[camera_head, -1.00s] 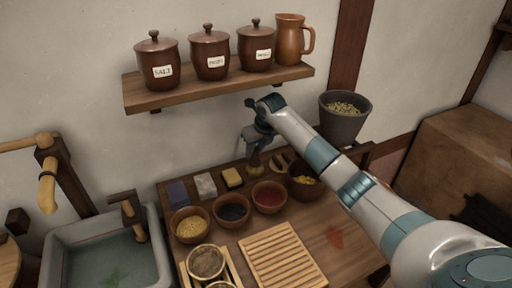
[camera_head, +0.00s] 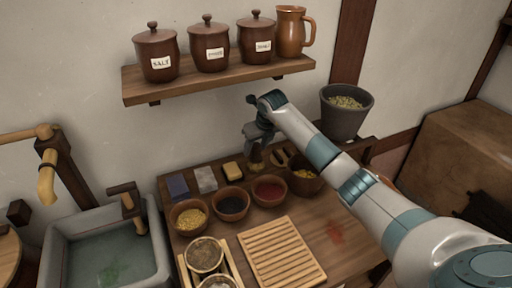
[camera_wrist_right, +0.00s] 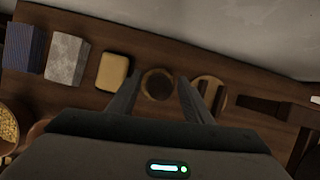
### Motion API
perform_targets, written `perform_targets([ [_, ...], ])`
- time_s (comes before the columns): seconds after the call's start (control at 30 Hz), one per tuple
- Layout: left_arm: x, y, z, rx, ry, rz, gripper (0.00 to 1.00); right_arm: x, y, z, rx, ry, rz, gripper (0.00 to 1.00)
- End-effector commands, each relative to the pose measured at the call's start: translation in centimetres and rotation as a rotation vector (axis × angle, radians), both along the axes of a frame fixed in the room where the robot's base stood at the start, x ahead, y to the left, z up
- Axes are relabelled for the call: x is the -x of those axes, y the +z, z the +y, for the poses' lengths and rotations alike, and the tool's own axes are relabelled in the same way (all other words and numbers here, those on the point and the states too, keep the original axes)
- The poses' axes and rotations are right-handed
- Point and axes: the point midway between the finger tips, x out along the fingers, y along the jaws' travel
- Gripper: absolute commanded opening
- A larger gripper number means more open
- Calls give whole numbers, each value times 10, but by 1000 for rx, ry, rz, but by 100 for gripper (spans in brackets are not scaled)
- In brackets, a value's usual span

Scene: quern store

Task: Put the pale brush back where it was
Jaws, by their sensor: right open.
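My right gripper (camera_head: 255,160) points down at the back of the wooden table, just beside the yellow block. It is open; its two fingers (camera_wrist_right: 160,102) show apart in the wrist view. A round tan piece with a dark middle (camera_wrist_right: 158,84) appears between the fingertips, and it looks like the brush, standing on the table. In the head view a tan bit of it (camera_head: 255,166) shows under the gripper, mostly hidden. I cannot tell whether the fingers touch it. A pale round piece with dark bars (camera_wrist_right: 210,92) lies to its right. My left gripper is out of view.
Blue (camera_head: 178,186), grey (camera_head: 206,179) and yellow (camera_head: 233,171) blocks stand in a row to the left. Several bowls, such as the red one (camera_head: 267,191), sit in front. A slatted board (camera_head: 281,252) lies nearer. The jar shelf (camera_head: 220,79) overhangs behind.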

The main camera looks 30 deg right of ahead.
Motion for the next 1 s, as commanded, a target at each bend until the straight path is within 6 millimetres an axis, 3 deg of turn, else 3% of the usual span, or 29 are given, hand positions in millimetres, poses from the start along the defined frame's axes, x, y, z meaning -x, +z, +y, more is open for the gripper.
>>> perform_targets([
  [0.23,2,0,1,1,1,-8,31,1,5,0,0,1,0,46],
  [0.47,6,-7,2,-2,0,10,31,10,29,-1,1,1,-4,46],
  [0.6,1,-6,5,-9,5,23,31,29,28,-3,3,1,0,46],
  [1.0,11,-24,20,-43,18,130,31,92,28,-8,3,1,0,46],
])
